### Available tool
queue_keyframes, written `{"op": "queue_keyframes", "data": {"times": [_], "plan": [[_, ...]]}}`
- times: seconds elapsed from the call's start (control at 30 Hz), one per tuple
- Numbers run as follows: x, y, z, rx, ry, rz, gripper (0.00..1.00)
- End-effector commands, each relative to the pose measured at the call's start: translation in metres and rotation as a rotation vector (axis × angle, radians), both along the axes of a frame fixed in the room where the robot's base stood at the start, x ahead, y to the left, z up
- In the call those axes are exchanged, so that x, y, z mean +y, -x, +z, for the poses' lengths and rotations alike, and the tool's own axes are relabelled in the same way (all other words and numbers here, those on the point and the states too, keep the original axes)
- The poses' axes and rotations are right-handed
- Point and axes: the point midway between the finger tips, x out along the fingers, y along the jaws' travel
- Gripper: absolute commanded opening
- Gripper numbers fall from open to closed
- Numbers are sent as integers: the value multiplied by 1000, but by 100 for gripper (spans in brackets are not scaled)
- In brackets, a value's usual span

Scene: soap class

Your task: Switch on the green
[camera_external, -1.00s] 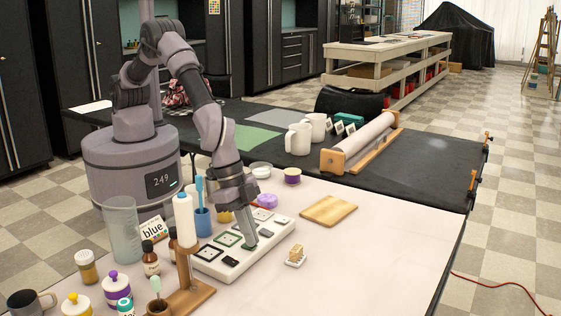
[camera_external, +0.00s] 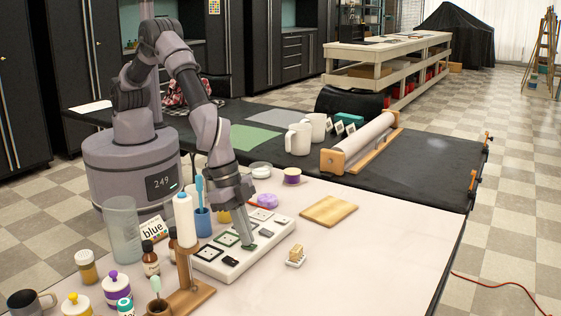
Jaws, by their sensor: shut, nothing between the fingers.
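A white switch panel (camera_external: 208,266) lies on the pale table, with a row of framed squares and a row of rocker switches. A green switch (camera_external: 250,248) sits in the switch row, between a black switch (camera_external: 230,261) and a dark grey switch (camera_external: 267,234). My gripper (camera_external: 249,239) is shut and empty. It points down at a slant, its tips at the green switch and partly covering it. I cannot tell whether the tips touch it or which way the rocker is tilted.
A wooden board (camera_external: 329,210) lies right of the panel, and a small block on a white holder (camera_external: 296,256) stands nearer. A white bottle on a wooden stand (camera_external: 186,220), a blue cup (camera_external: 203,222) and several jars crowd the left. The table's front right is clear.

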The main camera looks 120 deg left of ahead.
Motion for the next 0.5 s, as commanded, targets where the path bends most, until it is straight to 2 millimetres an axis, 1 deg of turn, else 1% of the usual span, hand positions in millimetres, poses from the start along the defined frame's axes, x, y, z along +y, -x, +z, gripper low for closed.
{"op": "queue_keyframes", "data": {"times": [0.03, 0.13, 0.23, 0.37, 0.4, 0.5], "plan": [[0, 3, -4, 9, -3, -1, 0], [0, 3, -3, 8, -3, -1, 0], [0, 3, 7, 6, -2, 0, 0], [1, 6, 38, 2, -1, -1, 0], [1, 7, 49, 2, -1, -1, 0], [1, 16, 72, 1, 0, -1, 0]]}}
